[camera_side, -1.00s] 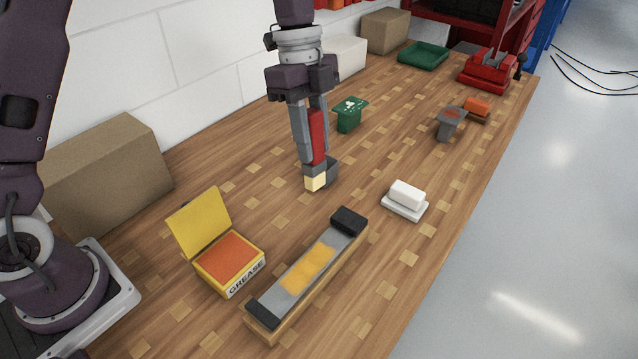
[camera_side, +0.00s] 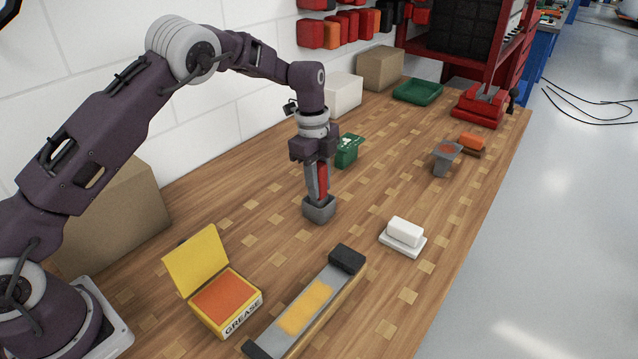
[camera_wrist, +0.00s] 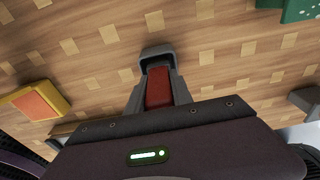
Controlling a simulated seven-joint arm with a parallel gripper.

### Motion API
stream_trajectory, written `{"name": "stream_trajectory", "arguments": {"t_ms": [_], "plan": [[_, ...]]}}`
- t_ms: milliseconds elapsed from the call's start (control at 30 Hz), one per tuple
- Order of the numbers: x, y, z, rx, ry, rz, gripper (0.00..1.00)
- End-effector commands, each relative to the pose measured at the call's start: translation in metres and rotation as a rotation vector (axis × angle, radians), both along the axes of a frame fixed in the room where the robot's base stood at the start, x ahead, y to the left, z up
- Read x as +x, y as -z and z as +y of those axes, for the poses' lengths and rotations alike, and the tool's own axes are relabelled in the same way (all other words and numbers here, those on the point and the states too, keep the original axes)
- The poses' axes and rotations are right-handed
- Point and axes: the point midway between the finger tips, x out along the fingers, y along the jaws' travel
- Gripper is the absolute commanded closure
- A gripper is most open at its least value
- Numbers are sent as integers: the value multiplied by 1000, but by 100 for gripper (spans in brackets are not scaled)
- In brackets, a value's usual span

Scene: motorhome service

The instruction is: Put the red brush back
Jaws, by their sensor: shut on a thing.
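My gripper (camera_side: 317,182) points straight down and is shut on the red brush (camera_side: 323,183), which stands upright between the fingers. In the wrist view the brush's red handle (camera_wrist: 158,87) also shows between the fingers. A small dark grey cup (camera_side: 319,209) stands on the bench directly under my gripper. The brush's lower end is down inside the cup's rim, and its bristles are hidden there. The cup's rim (camera_wrist: 157,51) shows around the brush end in the wrist view. I cannot tell whether the brush touches the cup's floor.
An open yellow grease box (camera_side: 240,313) and a long grey-and-wood block (camera_side: 335,277) lie in front. A white block on a dish (camera_side: 404,235) is to the right. A green holder (camera_side: 347,152) stands close behind my gripper.

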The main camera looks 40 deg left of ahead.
Motion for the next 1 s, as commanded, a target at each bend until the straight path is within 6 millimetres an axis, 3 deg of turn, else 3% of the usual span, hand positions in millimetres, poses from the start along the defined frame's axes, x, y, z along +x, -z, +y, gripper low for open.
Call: {"name": "stream_trajectory", "arguments": {"t_ms": [267,300,400,733,867,1000], "plan": [[0,2,0,-1,-1,-1,100],[0,2,0,-1,0,-1,67],[0,2,0,-1,0,-1,51],[0,-3,0,-1,0,-2,51],[1,-29,3,-1,-2,-7,51],[2,-69,7,-1,-1,-7,51]]}}
